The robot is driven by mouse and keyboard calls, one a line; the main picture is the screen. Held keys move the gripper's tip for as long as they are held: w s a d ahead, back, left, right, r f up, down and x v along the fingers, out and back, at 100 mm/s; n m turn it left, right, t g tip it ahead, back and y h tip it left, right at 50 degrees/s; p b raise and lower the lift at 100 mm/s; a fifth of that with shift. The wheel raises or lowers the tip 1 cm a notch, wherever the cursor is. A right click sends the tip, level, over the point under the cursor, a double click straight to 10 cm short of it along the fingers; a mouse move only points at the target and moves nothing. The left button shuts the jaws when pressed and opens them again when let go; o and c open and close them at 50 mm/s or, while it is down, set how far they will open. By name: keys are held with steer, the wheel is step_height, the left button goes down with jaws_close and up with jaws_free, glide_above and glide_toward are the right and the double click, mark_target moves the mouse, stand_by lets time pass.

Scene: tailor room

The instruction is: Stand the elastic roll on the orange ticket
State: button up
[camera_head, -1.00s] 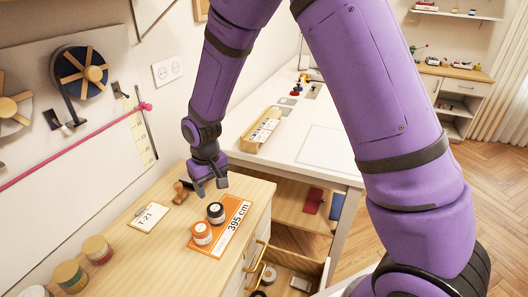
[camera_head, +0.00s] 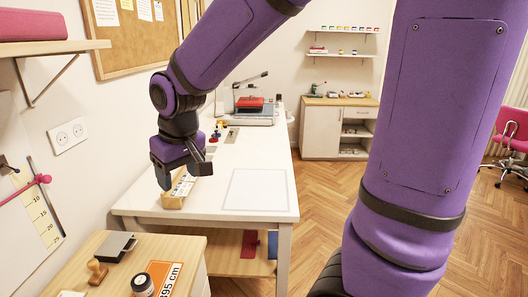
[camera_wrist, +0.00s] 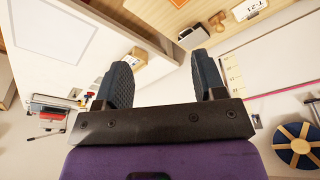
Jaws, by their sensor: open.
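The orange ticket (camera_head: 175,278), marked "395 cm", lies on the wooden cabinet top at the lower edge of the head view. My gripper (camera_head: 178,170) is open and empty, raised in front of the white table, above and beyond the ticket. In the wrist view its two fingers (camera_wrist: 165,80) are apart with nothing between them.
A grey block-like object (camera_head: 115,246) and a wooden-handled stamp (camera_head: 97,271) are on the cabinet top. A box of cards (camera_head: 178,188) is on the white table (camera_head: 225,222), close behind my gripper. A wall shelf (camera_head: 50,48) juts out at upper left.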

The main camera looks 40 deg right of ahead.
steer(key=s+d+r+m+t, duration=0.1)
steer(key=s+d+r, duration=0.3)
steer(key=s, duration=0.4)
steer(key=s+d+r+t, duration=0.1)
steer(key=s+d+r, duration=0.3)
steer(key=s, duration=0.5)
steer(key=shift+s+m+t, duration=0.2)
steer(key=shift+m+t, duration=0.1)
steer(key=shift+m, duration=0.1)
